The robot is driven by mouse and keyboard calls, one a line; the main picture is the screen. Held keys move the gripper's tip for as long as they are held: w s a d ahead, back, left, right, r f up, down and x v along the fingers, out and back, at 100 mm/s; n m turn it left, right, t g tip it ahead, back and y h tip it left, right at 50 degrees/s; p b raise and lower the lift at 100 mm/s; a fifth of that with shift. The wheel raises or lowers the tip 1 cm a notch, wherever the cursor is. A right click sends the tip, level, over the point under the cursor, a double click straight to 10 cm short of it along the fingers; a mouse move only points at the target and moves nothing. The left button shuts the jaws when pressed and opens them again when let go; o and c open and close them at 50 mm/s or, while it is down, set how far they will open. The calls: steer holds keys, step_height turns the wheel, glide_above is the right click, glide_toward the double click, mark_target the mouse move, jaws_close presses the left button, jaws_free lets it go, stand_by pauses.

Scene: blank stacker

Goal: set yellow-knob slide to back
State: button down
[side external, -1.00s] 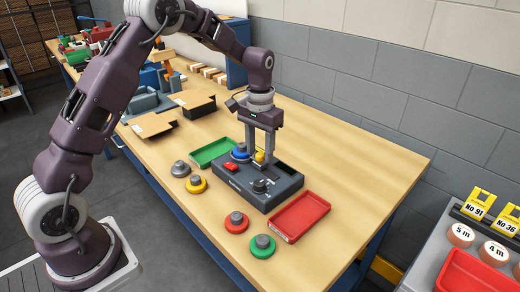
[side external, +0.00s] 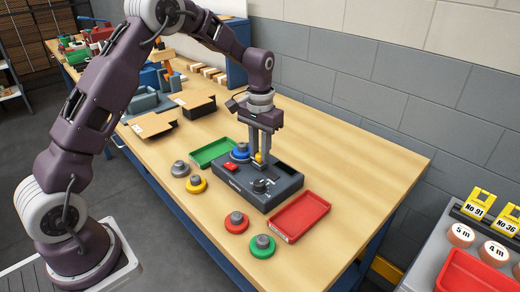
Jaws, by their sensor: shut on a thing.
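The yellow knob (side external: 259,157) of the slide stands on top of a dark grey control box (side external: 284,200) in the middle of the table. My gripper (side external: 259,159) points straight down over the box, with its fingers shut on the yellow knob. The slide's track is small and partly hidden by the fingers, so the knob's exact place along it is hard to tell. The box also carries a red switch (side external: 231,167), a black dial (side external: 260,186) and a blue round piece with a grey top (side external: 240,151) at its back left.
A green tray (side external: 204,157) lies left of the box and a red tray (side external: 300,222) right of it. Grey (side external: 180,169), yellow (side external: 196,184), red (side external: 236,223) and green (side external: 262,246) round pieces stand in front. Open cardboard boxes (side external: 153,125) lie further left. Bare table lies at right.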

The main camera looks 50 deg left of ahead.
mark_target(269, 174)
stand_by(0.9)
steer(key=shift+d, duration=1.85)
steer(key=c, duration=1.2)
jaws_free()
steer(key=shift+a, duration=0.1)
step_height(269, 174, up, 7)
steer(key=shift+r, duration=0.2)
